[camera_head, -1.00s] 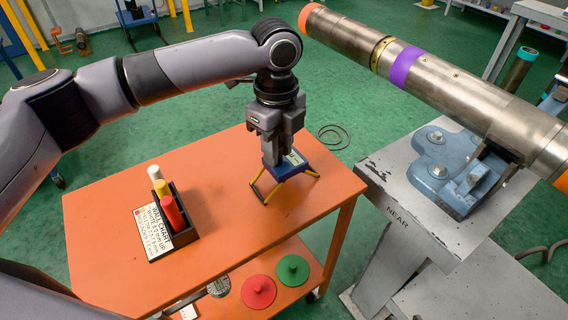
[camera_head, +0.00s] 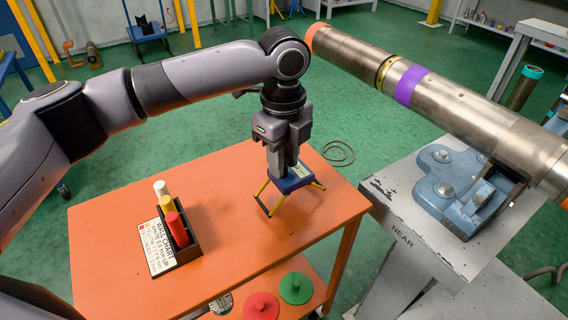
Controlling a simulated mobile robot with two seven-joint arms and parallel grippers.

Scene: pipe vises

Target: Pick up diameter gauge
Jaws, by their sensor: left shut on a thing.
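The diameter gauge (camera_head: 297,182) has a dark blue body with a small display and yellow legs. It is over the right part of the orange table (camera_head: 110,215). My left gripper (camera_head: 283,168) points straight down and is shut on the top of the gauge body. The gauge is upright, with its leg tips at or very near the tabletop; I cannot tell whether they touch it. My right gripper is not in view.
A black rack with white, yellow and red markers and a wall chart (camera_head: 162,248) stands left on the table. Red (camera_head: 261,307) and green (camera_head: 296,288) discs lie on a lower shelf. A steel pipe (camera_head: 460,100) with a purple band rests on a blue vise (camera_head: 455,190) at right.

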